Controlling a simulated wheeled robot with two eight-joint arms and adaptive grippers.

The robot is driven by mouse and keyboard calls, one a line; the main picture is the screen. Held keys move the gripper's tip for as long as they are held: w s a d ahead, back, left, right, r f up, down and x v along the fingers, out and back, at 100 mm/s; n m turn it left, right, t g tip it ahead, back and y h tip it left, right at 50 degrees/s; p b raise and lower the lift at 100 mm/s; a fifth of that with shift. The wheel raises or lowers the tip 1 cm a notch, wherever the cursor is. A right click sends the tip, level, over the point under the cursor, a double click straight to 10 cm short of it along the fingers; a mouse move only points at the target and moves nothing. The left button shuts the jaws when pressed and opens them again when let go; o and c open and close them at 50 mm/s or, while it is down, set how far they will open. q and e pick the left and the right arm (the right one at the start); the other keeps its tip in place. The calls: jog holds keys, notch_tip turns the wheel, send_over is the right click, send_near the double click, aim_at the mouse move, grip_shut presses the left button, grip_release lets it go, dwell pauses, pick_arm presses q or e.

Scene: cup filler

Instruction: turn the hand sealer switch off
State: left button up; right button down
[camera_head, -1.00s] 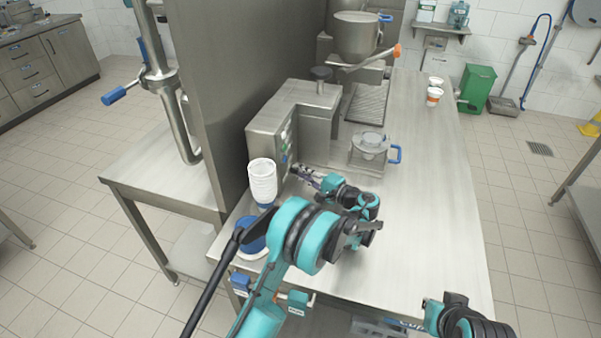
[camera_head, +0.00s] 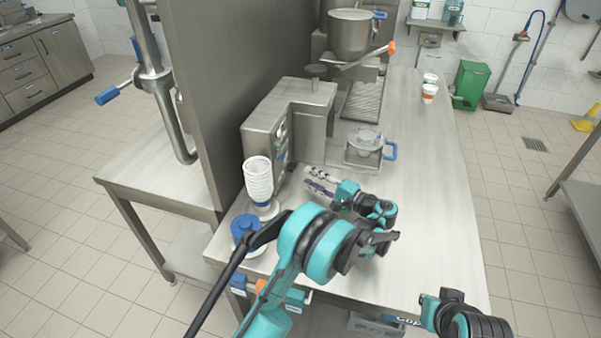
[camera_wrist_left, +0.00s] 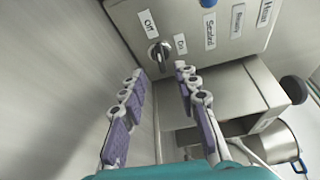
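The hand sealer (camera_head: 290,120) is the grey metal box on the table, with its control panel on the side near my left gripper. In the left wrist view its panel (camera_wrist_left: 216,28) carries a dark rotary switch (camera_wrist_left: 160,53) between an "Off" label and an "On" label. I cannot tell for sure which label the knob points to. My left gripper (camera_head: 318,180) is open and empty, a little apart from the panel. In the left wrist view its two purple-padded fingers (camera_wrist_left: 158,73) are spread, with the switch showing just beyond and between their tips. My right gripper's fingers are not visible.
A stack of white cups (camera_head: 258,178) stands by the sealer's near corner, close to my left arm. A round metal fixture with a blue handle (camera_head: 364,146) stands right of the sealer. A tall steel panel (camera_head: 215,85) rises at the left.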

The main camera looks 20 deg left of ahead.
aim_at(294, 166)
pick_arm(q)
jog(key=v, duration=0.5)
jog(key=shift+s+d, duration=0.15)
jog(key=o, duration=0.7)
jog(key=w+a+m+g+p, duration=0.1)
jog(key=w+r+m+g+h+p, duration=0.1)
jog(key=w+m+p, duration=0.1)
jog(key=w+a+r+m+g+h+p, duration=0.1)
jog(key=w+m+p, duration=0.1)
jog(key=shift+a+r+g, duration=0.2)
jog(key=shift+a+g, duration=0.1)
jog(key=shift+a, duration=0.1)
notch_tip(294, 166, up, 4)
jog(key=w+a+m+g+h+p, duration=0.2)
jog(key=m+g+h+p, duration=0.25)
jog(key=m, duration=0.35)
jog(key=b+x, duration=0.2)
jog(key=x, duration=0.5)
jog(key=shift+a+f, duration=0.1)
jog(key=shift+a, duration=0.15)
jog(key=shift+c, duration=0.3)
